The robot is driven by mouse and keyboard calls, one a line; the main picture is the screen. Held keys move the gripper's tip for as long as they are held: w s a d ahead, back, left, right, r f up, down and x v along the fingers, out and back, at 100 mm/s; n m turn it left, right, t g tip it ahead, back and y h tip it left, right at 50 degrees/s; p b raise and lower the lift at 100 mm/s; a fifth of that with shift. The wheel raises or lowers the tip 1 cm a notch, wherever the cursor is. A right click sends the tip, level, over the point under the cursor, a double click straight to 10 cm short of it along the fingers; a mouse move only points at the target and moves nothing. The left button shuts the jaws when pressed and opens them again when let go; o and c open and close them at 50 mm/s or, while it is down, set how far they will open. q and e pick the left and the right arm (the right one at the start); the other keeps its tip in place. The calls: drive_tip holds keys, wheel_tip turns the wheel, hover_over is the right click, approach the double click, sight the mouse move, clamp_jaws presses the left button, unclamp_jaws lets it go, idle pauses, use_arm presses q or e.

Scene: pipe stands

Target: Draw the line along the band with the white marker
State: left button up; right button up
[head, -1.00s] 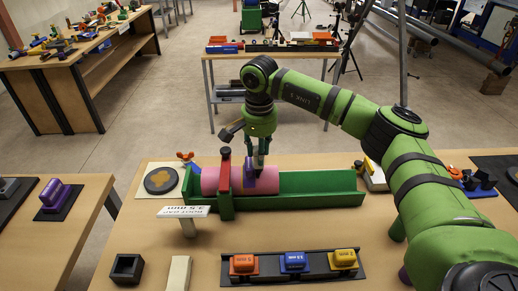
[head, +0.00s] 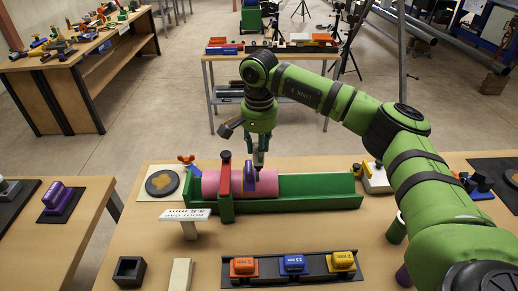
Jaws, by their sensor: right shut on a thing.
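A pink pipe (head: 210,184) lies in a green trough (head: 315,190) on the near table. A purple band piece (head: 249,177) stands against the pipe, right of a red clamp (head: 224,178). My right gripper (head: 259,165) points down over the pipe by the band's right side. It is shut on a slim thing, the white marker as far as I can tell; the marker is mostly hidden, and I cannot tell whether its tip touches the pipe. No drawn line can be made out. My left gripper is out of view.
A small white sign (head: 186,214) stands in front of the trough. A dark rack (head: 300,268) holds orange, blue and yellow blocks near the front. A black square holder (head: 129,271) is at front left. A round dark disc (head: 162,183) lies left of the trough.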

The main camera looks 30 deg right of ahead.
drive_tip(key=shift+r+p, duration=1.15)
drive_tip(key=shift+r, duration=0.85)
drive_tip(key=shift+f, duration=0.1)
drive_tip(key=s+a+f+n+b, duration=0.3)
drive_tip(key=s+a+f+n, duration=0.1)
drive_tip(key=s, duration=0.4)
drive_tip(key=s+a+f+n+b, duration=0.2)
drive_tip(key=s+a+f+n, duration=0.3)
drive_tip(key=s, duration=0.3)
drive_tip(key=shift+f+n+b, duration=0.4)
drive_tip(key=shift+f, duration=0.05)
drive_tip(key=shift+s+a, duration=0.1)
drive_tip(key=shift+s, duration=0.05)
